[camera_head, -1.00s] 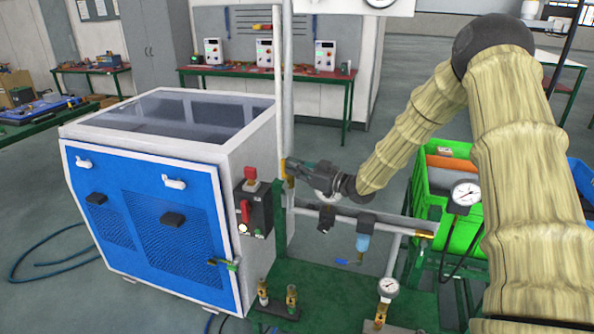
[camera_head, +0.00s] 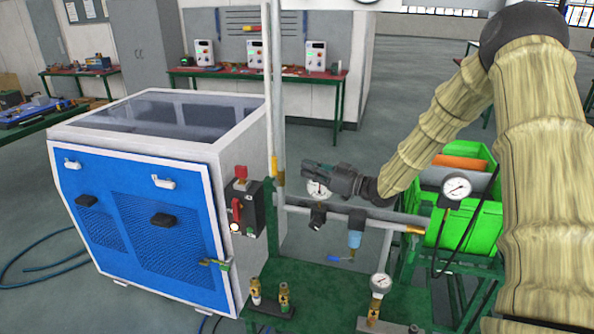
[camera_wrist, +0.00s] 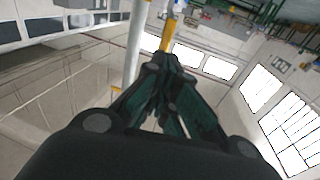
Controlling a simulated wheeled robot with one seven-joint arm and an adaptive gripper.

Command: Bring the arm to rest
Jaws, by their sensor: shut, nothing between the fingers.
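My gripper (camera_head: 309,169) is at the end of my arm in the head view, above the horizontal pipe and to the right of the vertical pipe. It points left toward that pipe. In the wrist view the fingers (camera_wrist: 162,62) come together at the tips with nothing between them. My arm, in a tan sleeve, comes down from the upper right. A round gauge (camera_head: 318,190) shows just behind and below the gripper. I cannot tell the exact gap to the pipe.
The vertical pipe (camera_head: 278,110) with a yellow section stands close left of the gripper. A blue and white generator cabinet (camera_head: 150,210) stands at left with a red switch box (camera_head: 243,208). The horizontal pipe (camera_head: 385,216), another gauge (camera_head: 456,188) and a green crate (camera_head: 484,225) are at right.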

